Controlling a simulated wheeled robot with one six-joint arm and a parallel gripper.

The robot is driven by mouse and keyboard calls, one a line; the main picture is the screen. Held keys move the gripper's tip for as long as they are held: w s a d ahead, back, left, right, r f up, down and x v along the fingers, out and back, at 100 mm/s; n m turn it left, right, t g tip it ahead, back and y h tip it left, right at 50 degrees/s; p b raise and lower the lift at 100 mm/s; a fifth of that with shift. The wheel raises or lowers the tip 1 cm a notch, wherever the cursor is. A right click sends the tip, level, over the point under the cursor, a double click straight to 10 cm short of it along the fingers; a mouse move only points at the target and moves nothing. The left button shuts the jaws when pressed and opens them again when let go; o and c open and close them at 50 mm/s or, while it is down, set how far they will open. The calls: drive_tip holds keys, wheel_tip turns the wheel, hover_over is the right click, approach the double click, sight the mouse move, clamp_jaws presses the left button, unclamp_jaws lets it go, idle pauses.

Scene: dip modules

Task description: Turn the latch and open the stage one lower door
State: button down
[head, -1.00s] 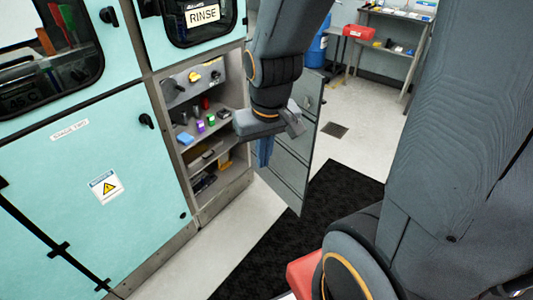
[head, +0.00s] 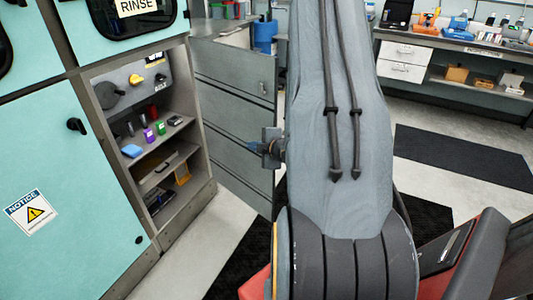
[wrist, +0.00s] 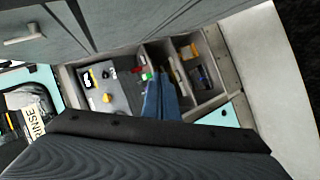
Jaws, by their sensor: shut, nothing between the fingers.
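The grey panel (head: 232,110), which looks like the inner face of the stage one lower door, stands swung out from the right side of an open compartment (head: 203,150). A small handle-like piece (head: 263,88) shows near its free edge; a pale handle (wrist: 22,34) on grey panelling shows in the wrist view. The door's outer face and latch are not clearly seen. My gripper (head: 254,147) is shut and empty, its blue fingers in front of the panel near its free edge; I cannot tell whether they touch. The fingers (wrist: 160,98) point toward the shelves in the wrist view.
The compartment holds a control panel (head: 133,85) and shelves with small coloured items. A teal door with a notice label (head: 33,213) is shut on the left. A workbench (head: 470,48) stands at the back right. Pale floor and dark mats (head: 460,160) lie clear on the right.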

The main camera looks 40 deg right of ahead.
drive_tip(key=s+d+f+n+t+h+b, duration=0.1)
drive_tip(key=s+d+f+n+t+b, duration=0.2)
drive_tip(key=s+d+f+t+b, duration=0.3)
drive_tip(key=w+d+p, duration=0.3)
drive_tip(key=w+d, duration=0.2)
drive_tip(key=w, duration=0.5)
drive_tip(key=shift+f+g, duration=0.25)
drive_tip(key=shift+g, duration=0.15)
drive_tip(key=shift+w+d, duration=0.1)
